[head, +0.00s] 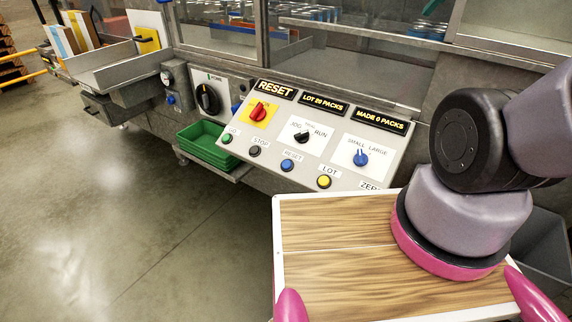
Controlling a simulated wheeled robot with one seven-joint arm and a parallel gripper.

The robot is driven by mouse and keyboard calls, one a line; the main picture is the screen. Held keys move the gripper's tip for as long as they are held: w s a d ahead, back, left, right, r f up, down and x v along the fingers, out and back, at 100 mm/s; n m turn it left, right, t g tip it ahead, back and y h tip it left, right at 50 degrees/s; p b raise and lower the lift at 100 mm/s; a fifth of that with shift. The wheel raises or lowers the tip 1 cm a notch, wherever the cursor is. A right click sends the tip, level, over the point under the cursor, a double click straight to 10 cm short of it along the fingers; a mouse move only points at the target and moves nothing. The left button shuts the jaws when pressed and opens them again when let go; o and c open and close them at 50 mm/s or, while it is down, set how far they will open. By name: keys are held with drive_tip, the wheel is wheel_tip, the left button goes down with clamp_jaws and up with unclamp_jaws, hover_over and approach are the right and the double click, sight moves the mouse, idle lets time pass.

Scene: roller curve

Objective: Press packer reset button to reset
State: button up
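The packer's sloped control panel (325,153) faces me in the middle of the head view. Its blue button (287,165) sits under a small RESET label, between a black STOP button (255,151) and a yellow LOT button (323,181). A green GO button (227,138) is at the left end. The ZERO label is partly cut off at the lower right, and any button under it is hidden. The lit displays read RESET (275,90), LOT 20 PACKS (323,104) and MADE 0 PACKS (381,121). My gripper is out of view; only upper arm links show at the right.
Above the buttons are a red knob (258,112) on yellow, a black JOG/RUN switch (301,136) and a blue SMALL/LARGE selector (360,158). A green bin (205,146) sits left of the panel, below a black rotary switch (208,98). The floor (100,200) at left is clear.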

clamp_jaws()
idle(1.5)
